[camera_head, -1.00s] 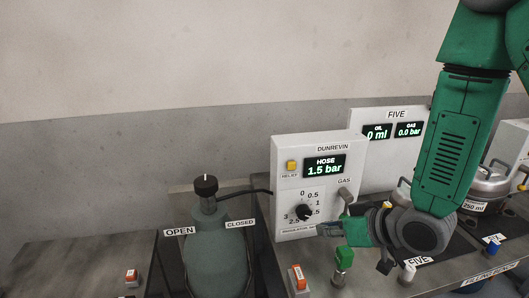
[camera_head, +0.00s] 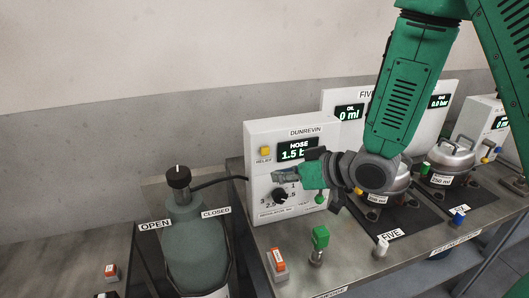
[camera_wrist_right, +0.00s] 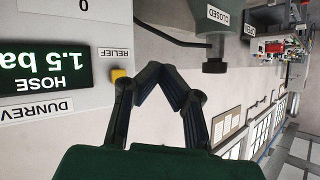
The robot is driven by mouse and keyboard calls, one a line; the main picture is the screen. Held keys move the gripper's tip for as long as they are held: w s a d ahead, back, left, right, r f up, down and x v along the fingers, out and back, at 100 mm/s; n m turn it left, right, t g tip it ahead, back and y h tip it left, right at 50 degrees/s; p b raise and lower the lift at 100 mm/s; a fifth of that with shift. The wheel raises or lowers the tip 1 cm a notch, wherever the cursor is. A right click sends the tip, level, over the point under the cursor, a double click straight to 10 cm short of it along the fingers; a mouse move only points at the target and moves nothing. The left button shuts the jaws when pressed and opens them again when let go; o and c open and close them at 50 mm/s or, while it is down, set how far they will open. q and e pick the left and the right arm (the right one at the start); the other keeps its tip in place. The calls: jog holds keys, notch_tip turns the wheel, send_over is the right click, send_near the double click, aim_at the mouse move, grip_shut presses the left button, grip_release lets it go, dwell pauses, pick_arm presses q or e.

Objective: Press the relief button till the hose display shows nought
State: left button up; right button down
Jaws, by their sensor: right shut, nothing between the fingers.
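The yellow relief button (camera_head: 265,153) is on the upper left of the white Dunrevin panel (camera_head: 254,190). The hose display (camera_head: 290,151) beside it reads 1.5 bar, its end partly covered by my arm in the head view. My right gripper (camera_head: 277,176) is shut and empty in front of the panel, below and right of the button in the head view. In the right wrist view, the closed fingertips (camera_wrist_right: 160,68) appear to the right of the yellow button (camera_wrist_right: 118,77); I see no contact. The display (camera_wrist_right: 45,65) appears upside down there. My left gripper is not in view.
A black dial (camera_head: 279,196) sits low on the panel. A grey-green cylinder (camera_head: 195,245) with a black knob (camera_head: 178,177) stands left, its hose running to the panel. Orange (camera_head: 277,260) and green (camera_head: 320,238) controls stand on the bench in front. Metal pots (camera_head: 452,160) are at right.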

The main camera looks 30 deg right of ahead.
aim_at(265, 151)
jog(key=w+d+p, duration=0.1)
jog(key=w, duration=0.5)
jog(key=shift+w+d, duration=0.25)
jog(key=shift+d, duration=0.05)
jog(key=shift+d, duration=0.1)
dwell(1.1)
jog(key=shift+w+p, duration=0.3)
jog(key=shift+w, duration=0.05)
jog(key=shift+w+d+r, duration=0.1)
jog(key=shift+w+d, duration=0.05)
jog(key=shift+w, duration=0.35)
dwell(2.0)
jog(key=shift+s+a+p, duration=0.25)
jog(key=shift+s+p, duration=0.05)
jog(key=shift+s, duration=0.6)
